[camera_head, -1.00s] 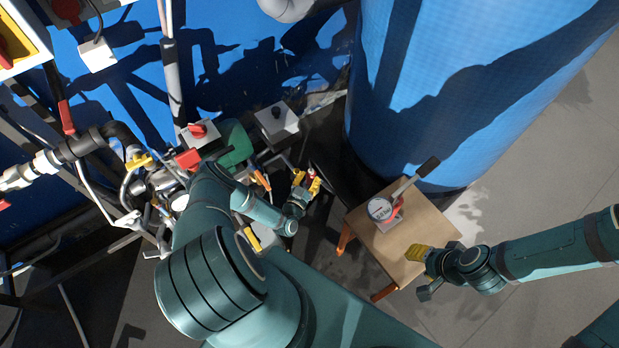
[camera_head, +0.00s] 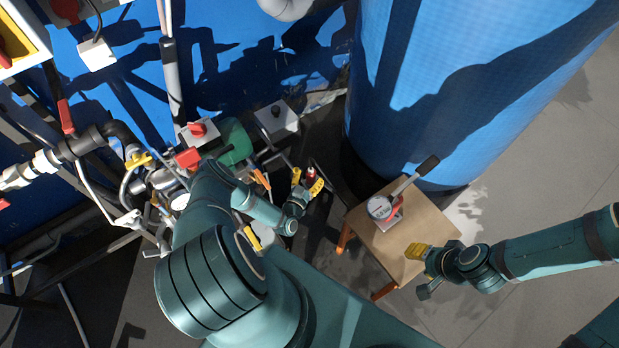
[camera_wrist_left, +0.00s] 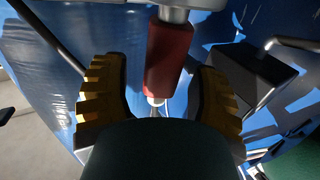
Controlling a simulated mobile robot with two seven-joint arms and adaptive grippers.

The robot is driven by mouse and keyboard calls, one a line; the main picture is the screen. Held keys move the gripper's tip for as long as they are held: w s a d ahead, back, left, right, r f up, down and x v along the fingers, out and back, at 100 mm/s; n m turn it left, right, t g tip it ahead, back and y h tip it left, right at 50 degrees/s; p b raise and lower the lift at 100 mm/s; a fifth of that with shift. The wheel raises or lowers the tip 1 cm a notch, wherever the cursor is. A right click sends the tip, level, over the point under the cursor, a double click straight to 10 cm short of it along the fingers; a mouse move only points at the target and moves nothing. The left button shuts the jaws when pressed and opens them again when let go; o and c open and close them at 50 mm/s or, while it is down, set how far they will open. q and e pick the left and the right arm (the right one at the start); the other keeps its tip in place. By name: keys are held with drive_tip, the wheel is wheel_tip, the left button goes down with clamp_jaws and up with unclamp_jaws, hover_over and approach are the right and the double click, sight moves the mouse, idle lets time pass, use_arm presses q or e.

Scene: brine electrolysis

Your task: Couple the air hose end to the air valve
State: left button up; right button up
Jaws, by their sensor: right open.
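A red cylindrical piece (camera_wrist_left: 168,58) with metal ends stands between the yellow fingers of my left gripper (camera_wrist_left: 160,92) in the left wrist view. Gaps show between it and the fingers, so the gripper is open around it. I cannot tell whether this piece is the hose end or the air valve. In the head view my left gripper (camera_head: 307,182) is low beside the pipework, with the red piece (camera_head: 311,173) at its fingers. My right gripper (camera_head: 418,252) is open and empty over the front right of a small wooden table. I cannot single out the hose itself.
Pipes with red-handled valves (camera_head: 66,117) crowd the left. Grey floor is clear at right.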

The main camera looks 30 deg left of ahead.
use_arm(q)
drive_tip(key=shift+s, duration=0.1)
drive_tip(key=s+d, duration=0.1)
drive_tip(key=s, duration=1)
drive_tip(key=shift+s+d, duration=0.3)
drive_tip(key=shift+s, duration=0.05)
